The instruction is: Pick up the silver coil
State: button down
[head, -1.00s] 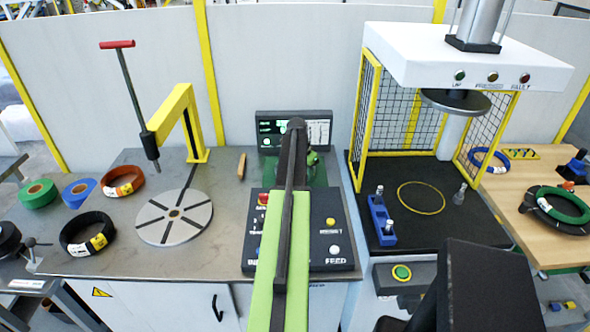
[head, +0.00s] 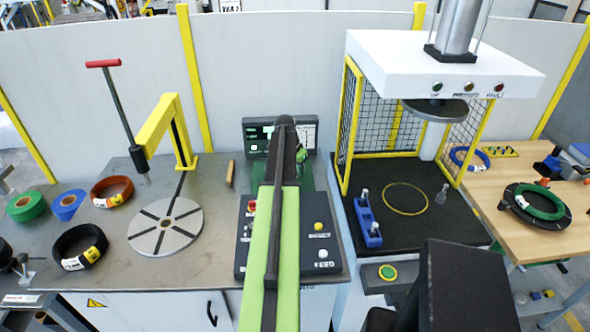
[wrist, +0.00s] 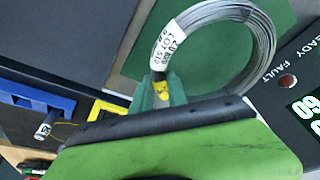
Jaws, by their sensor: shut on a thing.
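The silver coil (wrist: 264,42) is a ring of thin bright wire with a white and yellow label, at the upper right of the wrist view. My gripper (wrist: 160,86) is shut on the labelled side of its band, with teal fingers around it. A green pad (wrist: 150,62) shows behind the coil; I cannot tell how far the coil is above it. In the head view my arm hides the coil, and only a bit of my green gripper (head: 302,154) shows beside the arm.
A control panel (head: 318,236) with buttons and a screen (head: 256,134) stand close to my arm. The press (head: 445,65) with mesh guards is at right, a blue block (head: 367,222) on its bed. A slotted disc (head: 150,238), yellow post (head: 157,125) and several coils are at left.

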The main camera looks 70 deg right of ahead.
jog(key=s+a+r+p, duration=0.4)
jog(key=s+r+p, duration=0.1)
jog(key=s, duration=0.4)
jog(key=shift+s+a+r, duration=0.2)
jog(key=shift+a+r, duration=0.1)
jog(key=shift+r, duration=0.3)
jog(key=s+a+r+m+p, duration=0.1)
jog(key=s+a+m, duration=0.2)
jog(key=a, duration=0.8)
jog(key=shift+s+r+g+p, duration=0.15)
jog(key=shift+s+g+p, duration=0.15)
jog(key=shift+s+p, duration=0.05)
